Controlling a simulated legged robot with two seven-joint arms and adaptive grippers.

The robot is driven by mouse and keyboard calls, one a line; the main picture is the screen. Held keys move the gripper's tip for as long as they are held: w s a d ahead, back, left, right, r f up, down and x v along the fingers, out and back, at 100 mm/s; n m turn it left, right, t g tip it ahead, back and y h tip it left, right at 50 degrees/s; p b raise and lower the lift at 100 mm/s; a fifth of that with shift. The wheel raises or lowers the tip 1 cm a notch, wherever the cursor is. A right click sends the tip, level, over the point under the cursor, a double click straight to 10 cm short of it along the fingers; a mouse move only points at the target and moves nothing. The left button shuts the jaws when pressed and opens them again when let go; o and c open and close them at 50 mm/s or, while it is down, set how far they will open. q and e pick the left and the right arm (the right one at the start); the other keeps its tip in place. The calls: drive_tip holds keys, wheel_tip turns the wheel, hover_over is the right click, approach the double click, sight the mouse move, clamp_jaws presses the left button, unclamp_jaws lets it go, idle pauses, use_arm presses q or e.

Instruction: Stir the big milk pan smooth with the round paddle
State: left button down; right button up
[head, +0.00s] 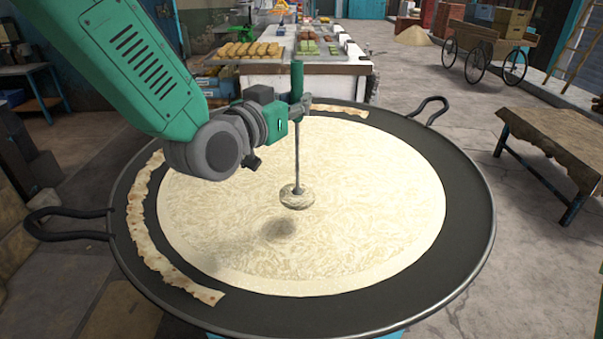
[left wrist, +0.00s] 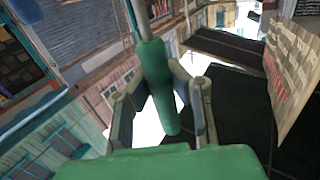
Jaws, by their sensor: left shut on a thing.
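The big milk pan (head: 455,250) is wide, dark and shallow, with pale, lumpy-looking milk (head: 350,220) across its middle. My left gripper (head: 297,108) is shut on the green handle of the round paddle (head: 297,197). The paddle hangs upright over the pan, its round disc coated with milk. A dark shadow lies on the milk below and left of the disc, so the disc appears to be above the surface. The left wrist view also shows the green handle (left wrist: 160,85) between the fingers. My right gripper is not in view.
Strips of skin (head: 150,240) lie on the pan's left and far rim. Loop handles stick out at left (head: 65,222) and far right (head: 428,110). A sweets counter (head: 300,80) stands behind, a cloth-covered table (head: 555,135) at right.

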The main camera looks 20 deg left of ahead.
sight(293, 83)
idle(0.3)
use_arm(q)
drive_tip(key=shift+r+p, duration=1.3)
drive_tip(key=shift+r, duration=0.55)
drive_tip(key=shift+f, duration=0.15)
